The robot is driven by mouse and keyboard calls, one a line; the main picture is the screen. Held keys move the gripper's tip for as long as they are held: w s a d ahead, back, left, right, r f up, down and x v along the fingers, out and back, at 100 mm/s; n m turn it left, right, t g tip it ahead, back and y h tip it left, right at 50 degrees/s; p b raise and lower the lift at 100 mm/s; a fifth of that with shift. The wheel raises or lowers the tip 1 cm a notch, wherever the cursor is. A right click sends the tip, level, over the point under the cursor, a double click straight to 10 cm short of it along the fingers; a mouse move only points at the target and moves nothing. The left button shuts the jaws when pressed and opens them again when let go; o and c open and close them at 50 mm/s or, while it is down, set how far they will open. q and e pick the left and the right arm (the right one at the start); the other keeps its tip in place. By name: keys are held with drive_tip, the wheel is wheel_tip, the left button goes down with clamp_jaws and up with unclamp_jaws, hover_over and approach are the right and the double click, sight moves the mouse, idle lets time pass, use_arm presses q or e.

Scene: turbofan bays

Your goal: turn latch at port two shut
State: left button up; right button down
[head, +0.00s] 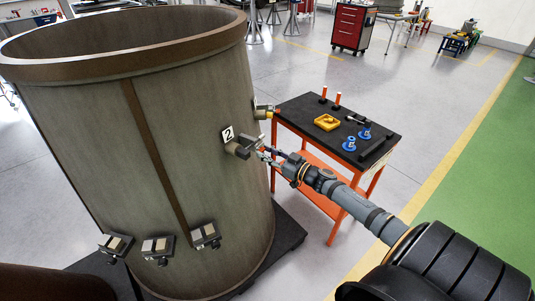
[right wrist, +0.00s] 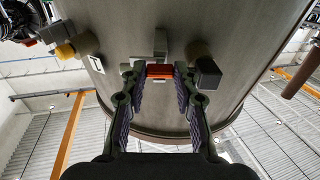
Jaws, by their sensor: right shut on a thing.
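The large brown-grey casing (head: 190,90) stands upright at the left of the head view. A white plate with a black 2 (head: 228,133) marks port two on its side. Just below it is the port's dark block (head: 238,149). My right gripper (head: 266,155) reaches in from the right at this port. In the right wrist view its fingers (right wrist: 160,73) are closed on the ends of a small red latch handle (right wrist: 160,70) against the casing wall. A grey metal piece (right wrist: 160,45) is just behind the handle. The latch's exact angle is hard to tell. My left gripper is not in view.
An orange-framed table (head: 327,190) stands right of the casing, close behind my right arm. Another port fitting (head: 264,111) and several lower brackets (head: 158,248) stick out from the casing.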

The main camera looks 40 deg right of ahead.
drive_tip(key=shift+n, duration=0.3)
drive_tip(key=shift+w+d+r+n+g+y+b, duration=0.1)
drive_tip(key=shift+n+g+y+b, duration=0.4)
drive_tip(key=shift+n, duration=2.55)
drive_tip(key=shift+s+n+g+h+b, duration=0.15)
drive_tip(key=shift+n+b, duration=0.65)
drive_tip(key=shift+n, duration=2.3)
drive_tip(key=shift+w+d+r+n+g+y+b, duration=0.25)
drive_tip(key=shift+n+b, duration=0.4)
drive_tip(key=shift+n, duration=2.4)
drive_tip(key=shift+s+a+f, duration=0.1)
drive_tip(key=shift+a+f, duration=0.1)
drive_tip(key=c, duration=1)
unclamp_jaws()
